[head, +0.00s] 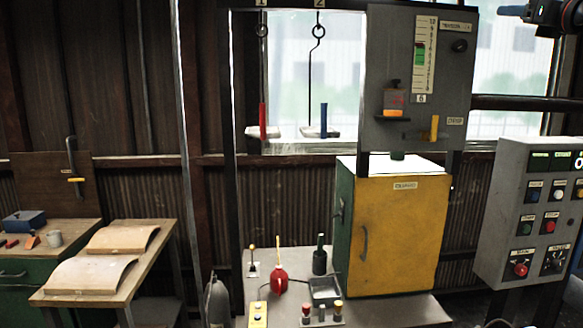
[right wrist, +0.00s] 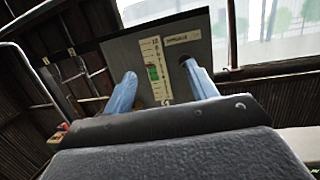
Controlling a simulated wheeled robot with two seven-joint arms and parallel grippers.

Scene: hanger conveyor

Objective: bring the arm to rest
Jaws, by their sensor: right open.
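My right gripper (right wrist: 160,84) shows in the right wrist view with two blue fingers set wide apart and nothing between them. Behind the fingers, at a distance, is the grey gauge panel (right wrist: 120,50) with its white scale and green marker. In the head view part of my right gripper (head: 513,11) and its wrist show dark at the top right corner, in the air above the grey control box (head: 504,165). It appears clear of everything there. My left gripper is not in view.
The yellow cabinet (head: 397,235) stands mid-right under the gauge panel. Two hooks hang at the window, the right one (head: 318,32) numbered 2. A bench (head: 410,310) holds a red bulb (head: 278,281) and small fixtures. A wooden table (head: 140,275) with curved boards stands at left.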

